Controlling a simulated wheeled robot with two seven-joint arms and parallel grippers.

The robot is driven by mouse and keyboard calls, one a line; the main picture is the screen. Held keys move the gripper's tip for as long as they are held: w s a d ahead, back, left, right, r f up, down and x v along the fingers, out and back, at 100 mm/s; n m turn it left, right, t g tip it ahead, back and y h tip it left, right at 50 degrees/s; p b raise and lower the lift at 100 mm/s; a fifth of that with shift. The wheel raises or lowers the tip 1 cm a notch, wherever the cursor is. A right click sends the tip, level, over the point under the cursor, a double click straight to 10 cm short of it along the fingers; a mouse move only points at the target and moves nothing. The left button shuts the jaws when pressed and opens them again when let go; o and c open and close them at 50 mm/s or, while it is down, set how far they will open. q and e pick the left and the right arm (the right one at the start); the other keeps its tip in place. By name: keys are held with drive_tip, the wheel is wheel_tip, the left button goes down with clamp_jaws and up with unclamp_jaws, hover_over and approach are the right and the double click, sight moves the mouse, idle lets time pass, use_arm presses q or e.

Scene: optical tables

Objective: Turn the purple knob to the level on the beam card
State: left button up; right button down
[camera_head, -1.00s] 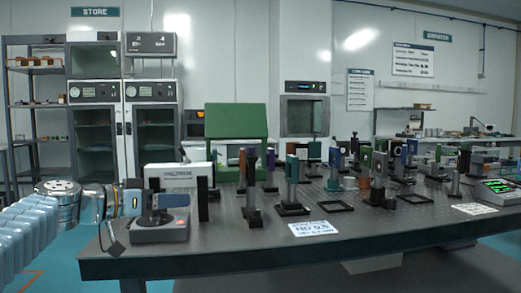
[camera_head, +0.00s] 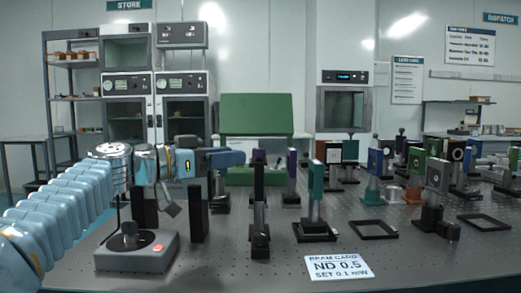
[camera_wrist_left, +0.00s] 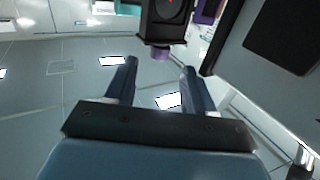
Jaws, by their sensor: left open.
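The beam card (camera_head: 339,268) lies on the table's front part and reads "BEAM CARD, ND 0.5, SET 0.1 mW". A dark post mount with a small purple knob (camera_head: 258,156) on top stands behind and left of the card. My left gripper (camera_head: 232,158) is level with the knob, just left of it. In the left wrist view my left gripper (camera_wrist_left: 156,82) is open with nothing between its fingers. The purple knob (camera_wrist_left: 147,66) shows just beyond the fingertips, against a dark box with a round red-marked face. My right gripper is out of view.
A grey base with a black stick and red button (camera_head: 137,250) stands at the front left. Several optics posts and a green panel (camera_head: 257,115) stand behind. A flat black frame (camera_head: 373,229) lies right of the knob's post. The table's front right is clear.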

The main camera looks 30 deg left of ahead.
sight(259, 159)
use_arm(q)
drive_tip(key=p+x, duration=0.1)
drive_tip(key=x, duration=0.7)
drive_tip(key=shift+p, duration=0.4)
